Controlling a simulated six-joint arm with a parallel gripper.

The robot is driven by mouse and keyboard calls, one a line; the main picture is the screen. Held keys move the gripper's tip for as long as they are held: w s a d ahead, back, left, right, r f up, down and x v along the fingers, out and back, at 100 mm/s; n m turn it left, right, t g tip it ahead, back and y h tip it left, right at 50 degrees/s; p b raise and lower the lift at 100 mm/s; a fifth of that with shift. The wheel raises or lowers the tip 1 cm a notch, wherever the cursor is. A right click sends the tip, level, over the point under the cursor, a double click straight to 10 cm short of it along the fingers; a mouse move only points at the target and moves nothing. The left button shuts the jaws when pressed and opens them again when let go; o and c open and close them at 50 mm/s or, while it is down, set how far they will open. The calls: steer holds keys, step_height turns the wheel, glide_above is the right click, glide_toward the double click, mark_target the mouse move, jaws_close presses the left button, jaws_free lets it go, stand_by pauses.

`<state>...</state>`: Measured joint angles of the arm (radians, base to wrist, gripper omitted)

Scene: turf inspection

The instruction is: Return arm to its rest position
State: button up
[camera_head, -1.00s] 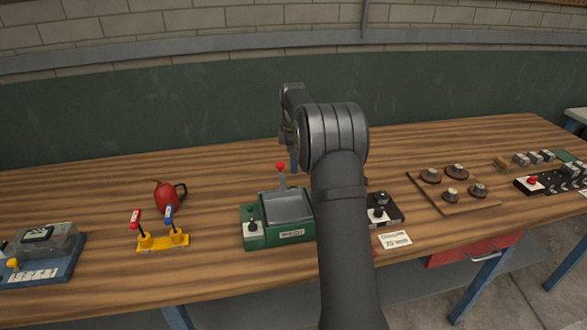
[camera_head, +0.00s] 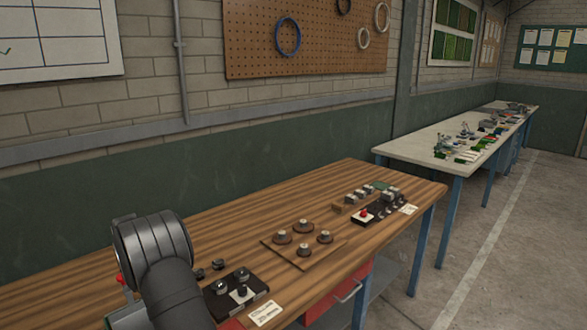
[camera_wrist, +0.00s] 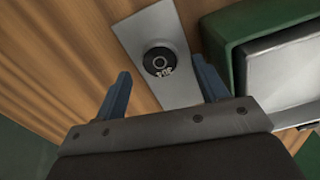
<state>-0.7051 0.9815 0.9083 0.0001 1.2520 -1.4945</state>
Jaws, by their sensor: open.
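My gripper (camera_wrist: 163,88) shows in the wrist view with its two blue-grey fingers spread apart and nothing between them. Beyond the fingers is a light grey plate with a round black knob (camera_wrist: 158,61), over the wooden bench top (camera_wrist: 60,55). A green-framed device with a grey panel (camera_wrist: 232,48) is at the right of that view. In the head view my arm is at the lower left, and my gripper is hidden or out of frame there. A red knob (camera_head: 119,279) shows just left of my arm.
A black control box (camera_head: 238,292), a board with several round knobs (camera_head: 303,240) and a switch strip with a red button (camera_head: 364,215) stand on the wooden bench (camera_head: 215,240). A white label (camera_head: 265,313) lies near the front edge. A second bench (camera_head: 408,150) stands behind, with floor between.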

step_height(320, 180, down, 3)
steer(key=shift+f, duration=0.2)
steer(key=shift+r, duration=2.25)
